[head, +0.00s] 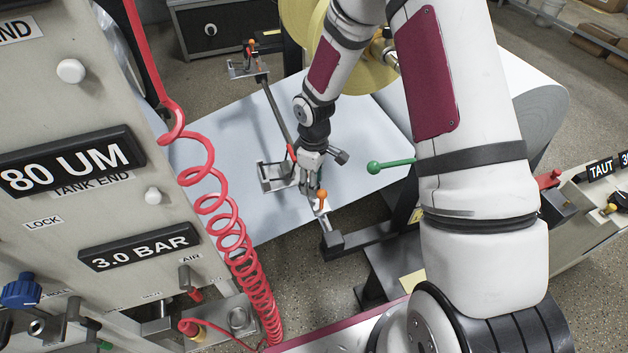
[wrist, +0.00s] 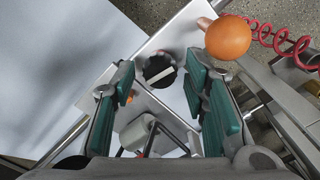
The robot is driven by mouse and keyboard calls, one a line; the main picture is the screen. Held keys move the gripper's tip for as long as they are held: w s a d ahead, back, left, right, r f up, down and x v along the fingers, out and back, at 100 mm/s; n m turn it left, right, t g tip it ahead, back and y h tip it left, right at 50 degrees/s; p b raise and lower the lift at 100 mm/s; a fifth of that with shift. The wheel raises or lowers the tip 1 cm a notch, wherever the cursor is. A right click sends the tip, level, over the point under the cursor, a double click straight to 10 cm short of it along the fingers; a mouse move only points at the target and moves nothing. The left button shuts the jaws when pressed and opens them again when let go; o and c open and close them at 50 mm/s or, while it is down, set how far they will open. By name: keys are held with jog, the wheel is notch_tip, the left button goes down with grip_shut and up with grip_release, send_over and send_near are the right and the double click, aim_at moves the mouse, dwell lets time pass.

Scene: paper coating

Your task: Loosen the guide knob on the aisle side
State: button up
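A round black knob with a white bar across its face (wrist: 160,72) sits on a light metal bracket in the wrist view. I take it for the guide knob; I cannot make it out in the head view, where my gripper covers that spot. My gripper (head: 311,182) points down at the near end of the guide bar. In the wrist view my gripper (wrist: 158,80) is open, its teal pads on either side of the knob's line of sight, with gaps to both. I cannot tell how far the tips are above it. An orange ball (wrist: 228,37) stands close beside the right finger; it also shows in the head view (head: 322,194).
A red coiled hose (head: 215,190) hangs left of the gripper by the labelled panel (head: 75,230). A green-knobbed lever (head: 375,167) sticks out at right. Pale paper (head: 230,150) spreads beneath. Another bracket with an orange ball (head: 249,43) is at the far end.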

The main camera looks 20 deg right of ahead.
jog(key=shift+r, duration=0.1)
notch_tip(320, 180, up, 12)
dwell(0.7)
dwell(0.3)
jog(key=s+d+r+m+t+p, duration=0.1)
jog(key=s+r+p, duration=0.1)
jog(key=s+r, duration=0.45)
jog(key=s+r+m+h+p, duration=0.1)
jog(key=s+r+m+p, duration=0.15)
jog(key=r, duration=0.65)
jog(key=s+d+r+m+t+p, duration=0.1)
jog(key=s+r, duration=0.4)
jog(key=r, duration=0.2)
jog(key=s+r+m+t+p, duration=0.1)
jog(key=s+r+m+p, duration=0.1)
jog(key=s+r, duration=0.3)
jog(key=s+a+r+m+t+y+p, duration=0.1)
jog(key=s+r, duration=0.4)
jog(key=s, duration=0.8)
jog(key=shift+a+r+m+p, duration=0.2)
jog(key=shift+m+p, duration=0.65)
jog(key=shift+p, duration=0.05)
